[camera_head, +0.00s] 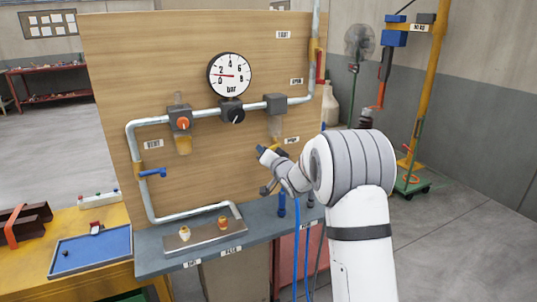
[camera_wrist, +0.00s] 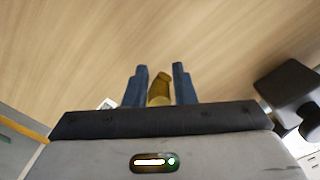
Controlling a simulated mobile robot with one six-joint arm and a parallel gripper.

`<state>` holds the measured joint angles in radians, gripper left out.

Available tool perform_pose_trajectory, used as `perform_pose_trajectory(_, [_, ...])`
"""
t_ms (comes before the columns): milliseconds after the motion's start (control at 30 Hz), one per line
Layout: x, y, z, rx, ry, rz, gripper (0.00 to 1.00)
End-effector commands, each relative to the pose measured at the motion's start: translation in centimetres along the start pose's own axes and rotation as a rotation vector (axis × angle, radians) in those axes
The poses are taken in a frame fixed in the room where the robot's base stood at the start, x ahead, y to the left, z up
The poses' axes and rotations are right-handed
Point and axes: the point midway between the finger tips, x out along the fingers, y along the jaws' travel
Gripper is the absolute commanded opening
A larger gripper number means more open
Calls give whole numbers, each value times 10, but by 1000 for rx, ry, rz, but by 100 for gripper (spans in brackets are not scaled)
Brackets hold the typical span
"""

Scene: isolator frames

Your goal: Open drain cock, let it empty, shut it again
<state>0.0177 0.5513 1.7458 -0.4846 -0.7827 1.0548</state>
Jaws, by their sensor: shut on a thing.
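The upright plywood board (camera_head: 205,45) carries a pipe run. A grey unit (camera_head: 275,101) with a clear bowl (camera_head: 275,128) hangs from the pipe at right. A brass-yellow part, apparently the drain cock (camera_head: 277,147), sits low beneath this bowl. My gripper (camera_head: 265,153) reaches it from the front and right, and partly hides it. In the wrist view, the two blue fingers of my gripper (camera_wrist: 160,88) stand on either side of the brass cock (camera_wrist: 160,90), shut on it. I cannot tell whether it is turned open or whether anything drains.
A round gauge (camera_head: 230,75) has its needle pointing left. A blue-handled valve (camera_head: 152,172) is at left and a red handle (camera_head: 320,68) at right. A grey shelf (camera_head: 160,262) runs below.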

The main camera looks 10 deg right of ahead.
Motion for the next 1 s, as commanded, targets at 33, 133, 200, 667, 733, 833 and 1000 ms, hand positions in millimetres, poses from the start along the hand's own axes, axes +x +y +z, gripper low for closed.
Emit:
perform_pose_trajectory(33, [1,-9,-9,31,11,-12,1])
perform_pose_trajectory(133, [1,-11,-12,101,12,-12,1])
perform_pose_trajectory(200, [1,-13,-14,145,12,-12,1])
perform_pose_trajectory(667, [0,-15,-19,289,14,-11,1])
perform_pose_trajectory(733, [0,-15,-19,294,15,-11,1])
perform_pose_trajectory(833, [0,-15,-20,297,15,-11,1])
perform_pose_trajectory(1000, [0,-15,-20,296,16,-11,1])
